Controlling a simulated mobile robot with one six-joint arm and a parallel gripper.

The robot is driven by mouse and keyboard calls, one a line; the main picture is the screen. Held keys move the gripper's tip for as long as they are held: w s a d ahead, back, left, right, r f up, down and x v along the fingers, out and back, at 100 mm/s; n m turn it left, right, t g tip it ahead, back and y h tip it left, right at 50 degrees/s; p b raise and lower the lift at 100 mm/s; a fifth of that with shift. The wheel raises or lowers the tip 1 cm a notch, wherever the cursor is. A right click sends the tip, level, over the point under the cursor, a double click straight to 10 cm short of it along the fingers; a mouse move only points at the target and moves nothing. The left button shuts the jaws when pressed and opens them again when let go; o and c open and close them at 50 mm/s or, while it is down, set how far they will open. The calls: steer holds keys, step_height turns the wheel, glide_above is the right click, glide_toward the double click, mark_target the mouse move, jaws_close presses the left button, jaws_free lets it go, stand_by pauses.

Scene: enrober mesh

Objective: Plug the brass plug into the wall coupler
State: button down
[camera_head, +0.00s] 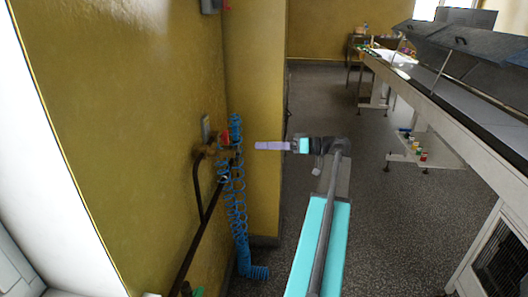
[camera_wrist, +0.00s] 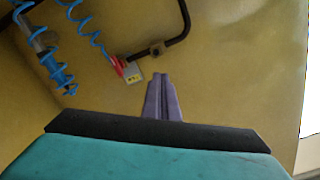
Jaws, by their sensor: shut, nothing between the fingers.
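My gripper (camera_head: 257,146) is shut and empty, its lilac fingers pointing left toward the wall fittings with a gap between. Its fingers also show in the wrist view (camera_wrist: 162,78). A brass-coloured fitting (camera_head: 208,149) sits on the yellow wall at the pipe's top, and a brass piece on the dark pipe shows in the wrist view (camera_wrist: 157,48). A red part (camera_head: 225,138) is beside it. In the wrist view a pale block with yellowish marks (camera_wrist: 133,77) adjoins a red part (camera_wrist: 118,66) where a blue hose ends. I cannot tell which piece is the brass plug.
A blue coiled hose (camera_head: 236,200) hangs down the wall beside a dark pipe (camera_head: 198,232), close left of my gripper. A long machine (camera_head: 460,115) stands at the right. The speckled floor (camera_head: 385,215) between is mostly clear.

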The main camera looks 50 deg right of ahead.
steer(key=f+p, duration=0.1)
steer(key=f, duration=0.1)
steer(key=f+m+p, duration=0.1)
steer(key=p, duration=0.1)
steer(key=shift+a+f+m+t, duration=0.2)
steer(key=shift+f+m+t, duration=0.1)
steer(key=shift+f, duration=0.05)
steer(key=shift+w, duration=0.15)
steer(key=p+x, duration=0.2)
steer(key=x, duration=0.4)
stand_by(0.6)
steer(key=shift+w+a+r, duration=0.1)
steer(key=shift+w+a, duration=0.2)
steer(key=shift+w, duration=0.05)
stand_by(0.8)
steer(key=shift+b+v, duration=0.95)
steer(key=shift+v, duration=0.5)
steer(key=shift+s, duration=0.1)
